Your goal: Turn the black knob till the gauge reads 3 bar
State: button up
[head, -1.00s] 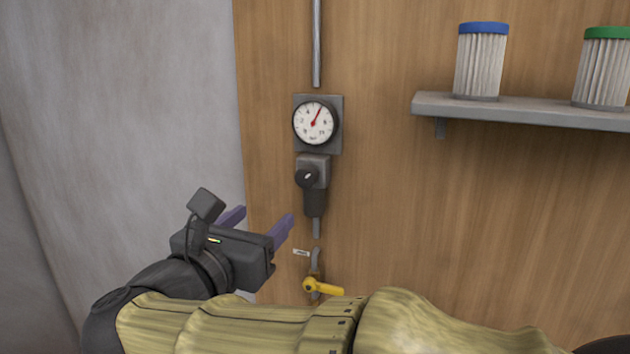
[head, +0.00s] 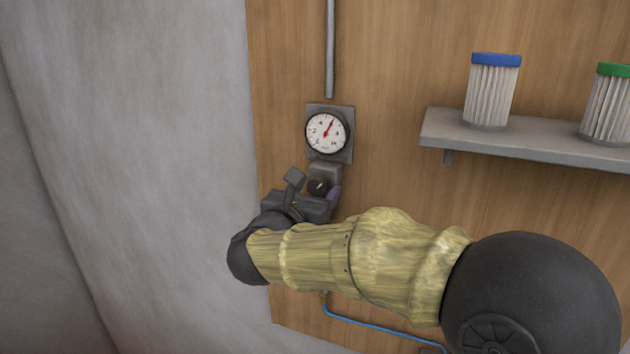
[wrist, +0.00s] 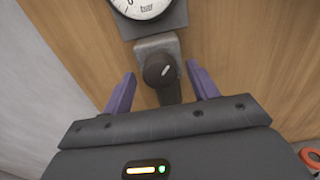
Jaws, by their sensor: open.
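The round white gauge (head: 326,132) with a red needle sits on a grey plate on the wooden panel. Its needle points up and slightly right, between the printed 4 and 6; exact reading is hard to tell. The black knob (head: 318,186) with a white mark is on the grey regulator body just below the gauge. In the wrist view the knob (wrist: 160,70) lies ahead, between the fingers, its mark pointing up right. My gripper (wrist: 161,88) is open, its purple fingers either side of the knob and apart from it. Only the lower gauge edge (wrist: 140,8) shows there.
A grey shelf (head: 530,138) to the right holds a blue-topped filter (head: 492,92) and a green-topped filter (head: 608,105). A vertical pipe (head: 330,50) runs above the gauge. A blue hose (head: 375,325) runs below my arm. A pale wall (head: 130,150) stands at left.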

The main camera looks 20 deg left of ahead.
jog(key=shift+w, duration=0.3)
jog(key=c, duration=1)
